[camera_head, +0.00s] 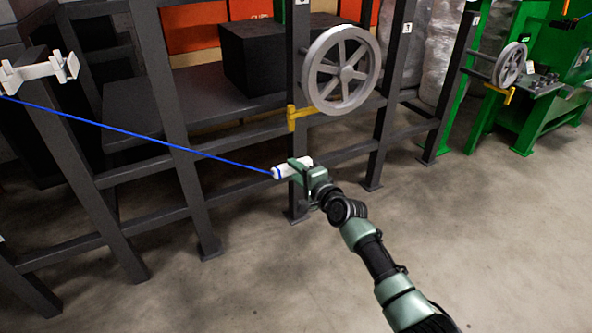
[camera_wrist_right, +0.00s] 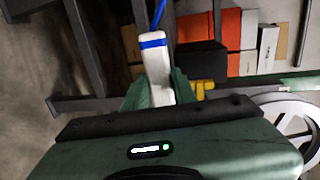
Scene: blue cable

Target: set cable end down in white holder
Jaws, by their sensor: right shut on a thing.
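My right gripper (camera_head: 297,168) is shut on the white cable end (camera_head: 282,172), which has a blue band, in front of the dark rack. The cable end (camera_wrist_right: 153,62) also shows between the fingers in the right wrist view. The holder is a white bracket with upright prongs on a dark post. It stands well apart from my right gripper. My left gripper is not in view.
A grey spoked wheel (camera_head: 342,70) with a yellow bracket (camera_head: 300,115) sits on the rack just above my right gripper. Dark rack posts and rails (camera_head: 180,150) stand behind the cable. A green machine (camera_head: 540,120) is at the right. The concrete floor (camera_head: 480,240) is clear.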

